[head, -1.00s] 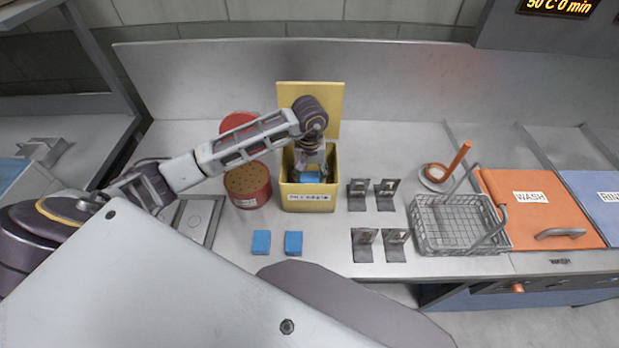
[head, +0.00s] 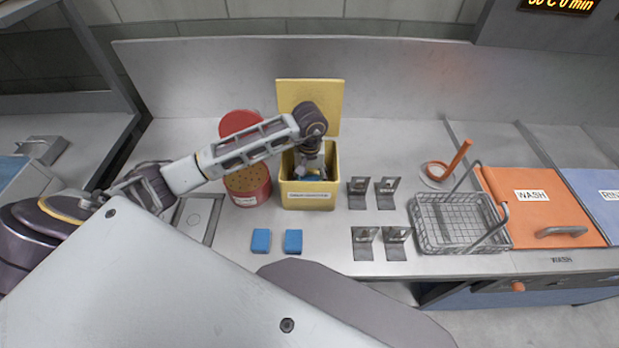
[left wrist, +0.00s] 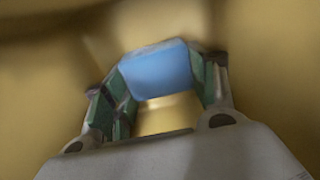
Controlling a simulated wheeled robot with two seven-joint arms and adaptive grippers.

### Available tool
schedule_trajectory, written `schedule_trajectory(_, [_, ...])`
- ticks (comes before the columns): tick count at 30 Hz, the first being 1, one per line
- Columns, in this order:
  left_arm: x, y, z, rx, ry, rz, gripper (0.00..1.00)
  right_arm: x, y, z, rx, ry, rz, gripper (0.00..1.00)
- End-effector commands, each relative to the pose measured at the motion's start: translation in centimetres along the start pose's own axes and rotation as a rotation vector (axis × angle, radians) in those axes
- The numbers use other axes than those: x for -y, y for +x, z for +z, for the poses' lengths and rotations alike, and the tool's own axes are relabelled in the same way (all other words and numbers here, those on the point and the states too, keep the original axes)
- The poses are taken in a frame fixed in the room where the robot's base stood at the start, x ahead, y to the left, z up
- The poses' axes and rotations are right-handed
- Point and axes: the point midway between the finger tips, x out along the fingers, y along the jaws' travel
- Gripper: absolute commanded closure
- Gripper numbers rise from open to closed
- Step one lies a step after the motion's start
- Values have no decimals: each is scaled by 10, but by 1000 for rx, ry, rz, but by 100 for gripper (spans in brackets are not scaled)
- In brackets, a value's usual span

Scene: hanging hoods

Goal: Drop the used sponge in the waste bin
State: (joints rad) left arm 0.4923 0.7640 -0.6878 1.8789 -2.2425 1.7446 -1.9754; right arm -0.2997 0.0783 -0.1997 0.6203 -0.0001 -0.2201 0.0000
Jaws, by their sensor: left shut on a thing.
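A yellow bin (head: 308,196) with its lid (head: 310,97) standing open at the back is on the steel counter. My left gripper (head: 311,172) reaches down inside the bin and is shut on a blue sponge (head: 312,178). In the left wrist view the sponge (left wrist: 157,70) sits between the two fingers, with yellow walls all around. Two more blue sponges (head: 261,241) (head: 293,242) lie on the counter in front of the bin. The bin's label is too small to read. My right gripper is not in view.
A red round tin (head: 248,186) with a raised red lid stands just left of the bin. Several small metal brackets (head: 358,193) stand to its right. Farther right are a wire basket (head: 460,225) and an orange WASH lid (head: 541,208).

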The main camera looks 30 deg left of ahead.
Motion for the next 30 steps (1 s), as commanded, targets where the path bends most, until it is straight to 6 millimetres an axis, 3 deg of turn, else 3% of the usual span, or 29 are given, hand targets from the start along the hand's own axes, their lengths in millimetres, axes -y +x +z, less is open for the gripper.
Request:
schedule_trajectory(14, [0,5,0,-1,0,0,69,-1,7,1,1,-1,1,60])
schedule_trajectory(15, [0,5,0,-1,0,0,39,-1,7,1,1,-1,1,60])
schedule_trajectory(19, [0,5,0,-1,0,0,22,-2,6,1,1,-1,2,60])
schedule_trajectory(30, [0,5,0,-1,0,0,21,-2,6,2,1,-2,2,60])
